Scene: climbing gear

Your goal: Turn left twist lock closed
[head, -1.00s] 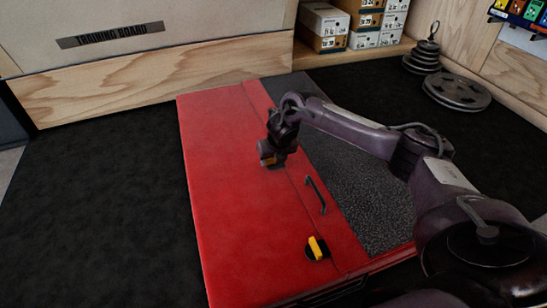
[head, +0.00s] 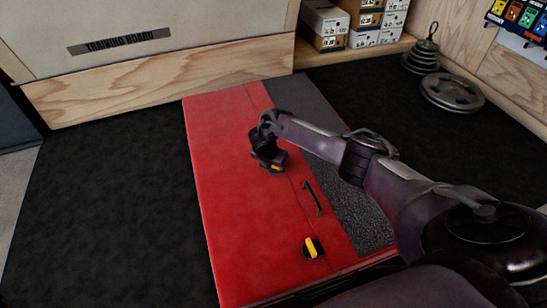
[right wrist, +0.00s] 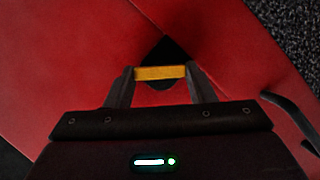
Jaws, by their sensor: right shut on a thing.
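The red crash mat or box lid (head: 225,200) lies flat on the floor with a seam along its right part. The left twist lock (head: 277,168), a yellow bar on a black plate, sits at the seam's far part, mostly covered by my gripper. My right gripper (head: 271,165) is shut on it. In the right wrist view the lock's yellow bar (right wrist: 160,72) spans between the two fingers (right wrist: 160,78), crosswise over the black plate and at an angle to the seam. The other twist lock (head: 312,247) sits nearer, its yellow bar upright in the picture. My left gripper is out of view.
A black handle (head: 313,198) stands between the two locks. A dark grey textured strip (head: 365,210) borders the red surface on the right. Weight plates (head: 452,92) and shoe boxes (head: 326,22) are farther back. The black floor at left is clear.

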